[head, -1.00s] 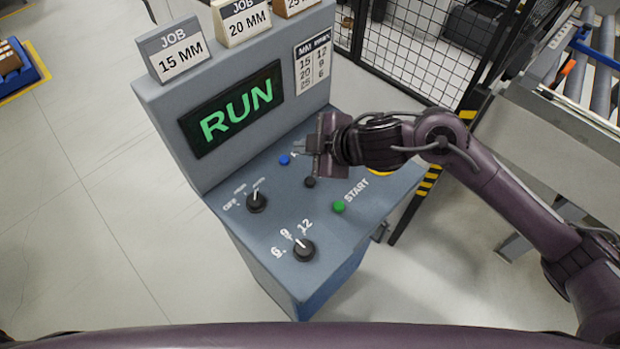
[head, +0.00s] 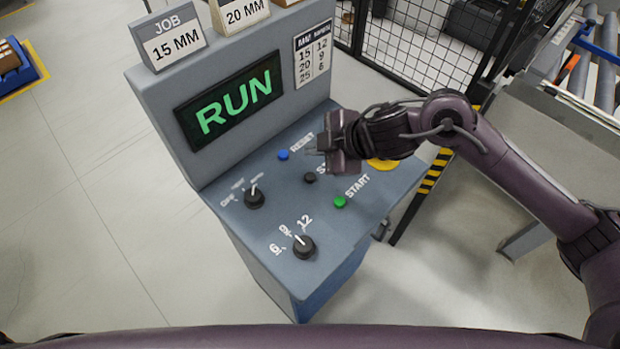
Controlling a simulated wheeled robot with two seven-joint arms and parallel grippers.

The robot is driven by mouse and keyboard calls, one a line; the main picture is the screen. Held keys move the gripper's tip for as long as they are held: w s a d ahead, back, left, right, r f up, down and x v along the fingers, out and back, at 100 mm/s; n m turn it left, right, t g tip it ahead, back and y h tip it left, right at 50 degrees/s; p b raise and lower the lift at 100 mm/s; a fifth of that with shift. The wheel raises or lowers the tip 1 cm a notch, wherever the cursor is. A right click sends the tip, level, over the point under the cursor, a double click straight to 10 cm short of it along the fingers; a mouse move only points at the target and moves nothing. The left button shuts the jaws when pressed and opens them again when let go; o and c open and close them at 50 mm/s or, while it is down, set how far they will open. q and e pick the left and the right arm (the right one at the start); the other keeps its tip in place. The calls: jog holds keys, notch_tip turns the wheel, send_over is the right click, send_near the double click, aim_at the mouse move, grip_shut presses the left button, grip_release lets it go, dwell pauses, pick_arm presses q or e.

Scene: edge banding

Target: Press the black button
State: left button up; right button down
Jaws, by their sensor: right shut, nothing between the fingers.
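The black button (head: 309,178) is a small dark round button on the sloped blue-grey control panel (head: 265,225). It lies between the blue button marked RESET (head: 283,155) and the green button marked START (head: 340,202). Its own label is mostly hidden behind my right gripper; only an S shows. My right gripper (head: 312,152) is shut and empty. Its fingertips point left and appear just above and behind the black button in the picture; I cannot tell how high they are over the panel. My left gripper is not in view.
Two black rotary knobs (head: 255,199) and (head: 304,246) stand at the panel's left and front. A yellow part (head: 383,164) shows under my right wrist. The screen (head: 230,97) reads RUN. A mesh fence (head: 410,40) and a roller conveyor (head: 600,60) stand behind and right.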

jog(key=b, duration=0.4)
send_over(315, 178)
notch_tip(315, 178, down, 5)
jog(key=shift+r, duration=0.2)
jog(key=shift+s+f+b, duration=0.1)
jog(key=shift+f+b, duration=0.25)
jog(key=shift+f, duration=0.65)
dwell(0.7)
jog(key=shift+f, duration=0.3)
jog(key=shift+f+b, duration=0.5)
dwell(0.6)
jog(key=shift+r, duration=0.15)
jog(key=shift+r+p, duration=0.8)
jog(key=shift+p, duration=0.2)
